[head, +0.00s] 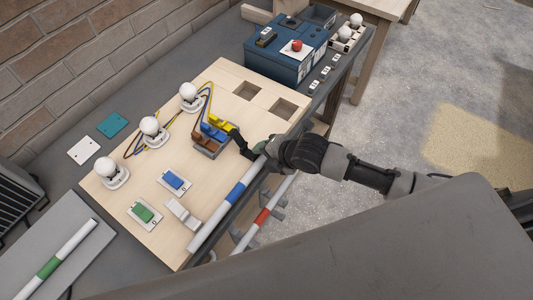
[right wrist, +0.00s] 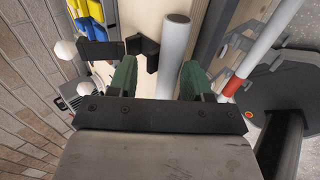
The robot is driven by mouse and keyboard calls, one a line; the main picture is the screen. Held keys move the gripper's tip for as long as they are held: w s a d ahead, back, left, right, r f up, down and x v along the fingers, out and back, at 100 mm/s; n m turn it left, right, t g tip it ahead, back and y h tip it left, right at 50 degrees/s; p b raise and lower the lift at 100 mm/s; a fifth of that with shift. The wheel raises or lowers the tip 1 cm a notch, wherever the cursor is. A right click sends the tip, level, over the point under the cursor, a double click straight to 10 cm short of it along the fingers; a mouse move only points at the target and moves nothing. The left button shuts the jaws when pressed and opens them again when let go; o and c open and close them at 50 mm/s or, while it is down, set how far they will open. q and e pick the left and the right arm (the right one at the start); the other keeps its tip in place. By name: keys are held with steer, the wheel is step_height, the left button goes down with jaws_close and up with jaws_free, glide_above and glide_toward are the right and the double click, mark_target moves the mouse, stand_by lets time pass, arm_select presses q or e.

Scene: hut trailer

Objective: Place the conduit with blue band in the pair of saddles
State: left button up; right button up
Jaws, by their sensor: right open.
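The conduit with the blue band (head: 235,194) is a pale tube along the near right edge of the wooden board. My right gripper (head: 264,150) is at its far end. In the right wrist view the conduit (right wrist: 175,55) shows between the two open green fingers (right wrist: 160,80), nearer the right one. I cannot tell whether the fingers touch it. A black angled piece (head: 241,144) is beside the far end. Whether saddles sit under the conduit is hidden. My left gripper is not in view.
A red-banded conduit (head: 262,217) lies in grey holders beside the board. A green-banded one (head: 48,267) is on a grey panel at the left. The board (head: 160,235) carries bulbs, switches and a terminal block (head: 210,139). A blue box (head: 281,58) stands behind.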

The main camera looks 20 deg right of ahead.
steer(key=shift+r, duration=0.15)
steer(key=b+v, duration=0.1)
steer(key=v, duration=1.1)
steer(key=shift+r, duration=0.5)
